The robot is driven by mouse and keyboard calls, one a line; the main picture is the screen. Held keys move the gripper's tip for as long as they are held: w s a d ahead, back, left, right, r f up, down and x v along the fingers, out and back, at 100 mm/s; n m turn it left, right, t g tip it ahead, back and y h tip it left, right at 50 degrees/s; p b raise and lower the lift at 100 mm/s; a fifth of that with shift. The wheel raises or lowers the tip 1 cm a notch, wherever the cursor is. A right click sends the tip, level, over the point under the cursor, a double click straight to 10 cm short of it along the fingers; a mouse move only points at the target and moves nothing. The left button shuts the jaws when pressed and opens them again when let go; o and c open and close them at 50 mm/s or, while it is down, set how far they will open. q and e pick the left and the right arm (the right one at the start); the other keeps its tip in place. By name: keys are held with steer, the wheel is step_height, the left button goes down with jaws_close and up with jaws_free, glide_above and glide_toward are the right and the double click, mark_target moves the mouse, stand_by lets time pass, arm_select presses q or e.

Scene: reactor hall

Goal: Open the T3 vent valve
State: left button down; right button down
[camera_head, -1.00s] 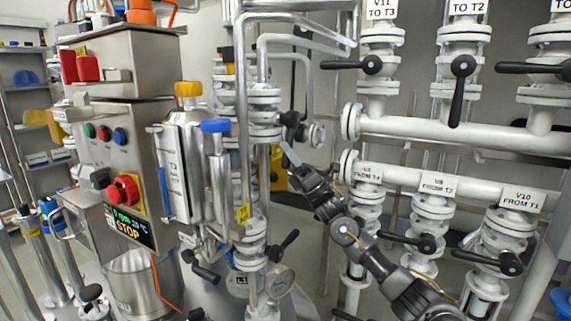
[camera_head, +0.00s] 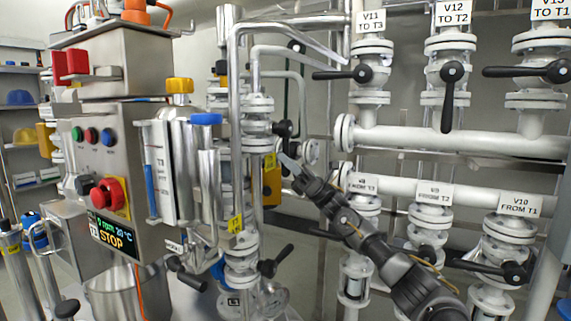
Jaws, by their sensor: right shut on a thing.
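A black valve handle (camera_head: 284,129) sits on the steel vertical pipe behind the control cabinet, near the picture's middle. I see no readable vent label on it. My right gripper (camera_head: 285,160) is at this handle, just below its hub, with its fingers shut. The grip point is small and partly hidden, so the exact hold on the lever is hard to see. The glass-fronted vessel gauge marked T3 (camera_head: 161,170) stands to the left. My left gripper is not in view.
The control cabinet (camera_head: 125,150) with a red stop button (camera_head: 108,193) stands left. V11 (camera_head: 362,74), V12 (camera_head: 452,72) and V13 (camera_head: 558,71) handles are upper right. Pipes crowd the gripper.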

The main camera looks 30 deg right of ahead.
steer(key=shift+d+r, duration=0.1)
steer(key=shift+r, duration=0.05)
steer(key=c, duration=1.3)
jaws_free()
